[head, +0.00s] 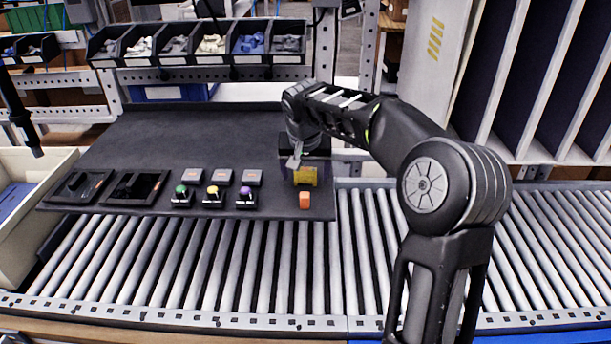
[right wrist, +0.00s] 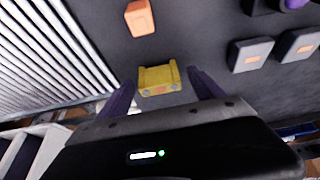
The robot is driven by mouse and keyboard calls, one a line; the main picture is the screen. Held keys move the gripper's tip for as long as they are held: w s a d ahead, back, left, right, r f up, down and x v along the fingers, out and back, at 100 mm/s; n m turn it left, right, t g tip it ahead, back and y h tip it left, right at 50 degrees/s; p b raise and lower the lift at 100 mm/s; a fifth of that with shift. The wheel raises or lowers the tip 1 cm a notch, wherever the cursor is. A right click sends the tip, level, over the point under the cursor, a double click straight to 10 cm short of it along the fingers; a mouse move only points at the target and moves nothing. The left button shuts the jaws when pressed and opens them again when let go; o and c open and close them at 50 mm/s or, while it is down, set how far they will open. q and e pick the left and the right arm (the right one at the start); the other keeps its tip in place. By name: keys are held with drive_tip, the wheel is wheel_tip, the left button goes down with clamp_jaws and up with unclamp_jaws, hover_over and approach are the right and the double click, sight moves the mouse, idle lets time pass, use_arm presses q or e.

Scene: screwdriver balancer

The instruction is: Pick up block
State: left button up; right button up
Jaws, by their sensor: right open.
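A small orange block (head: 304,200) sits near the front edge of the dark work mat (head: 200,140). Just behind it is a yellow notched block (head: 305,176). My right gripper (head: 303,162) is low over the mat behind the yellow block. In the right wrist view its purple fingers (right wrist: 160,86) are open, one on each side of the yellow block (right wrist: 158,80); I cannot tell whether they touch it. The orange block (right wrist: 139,18) lies beyond the fingertips there. My left gripper is not in view.
A roller conveyor (head: 190,260) runs in front. Parts bins (head: 210,44) hang behind. The mat's middle is clear.

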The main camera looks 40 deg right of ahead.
drive_tip(key=c, duration=1.6)
